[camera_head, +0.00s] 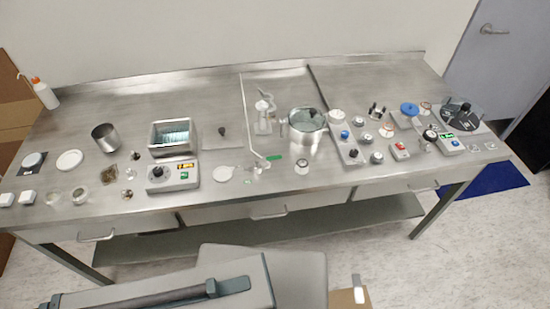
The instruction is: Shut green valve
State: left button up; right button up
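A small green handle (273,157), which looks like the green valve's lever, sits near the front middle of the steel bench (205,92). It joins a thin metal pipe fitting (261,164) and points to the right, roughly level. Its fine detail is too small to tell. A steel vessel with a glassy lid (304,142) stands to the right of it. Neither of my grippers is in view.
A control box with a black knob (172,178) and a square bath (173,137) stand left of the valve. Several knobs, small boxes and a black round device (460,115) crowd the right side. The bench's back left is mostly clear. A wash bottle (45,94) stands at far left.

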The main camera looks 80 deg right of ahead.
aim_at(257, 160)
jog(key=i+z, duration=0.15)
jog(key=z, duration=2.85)
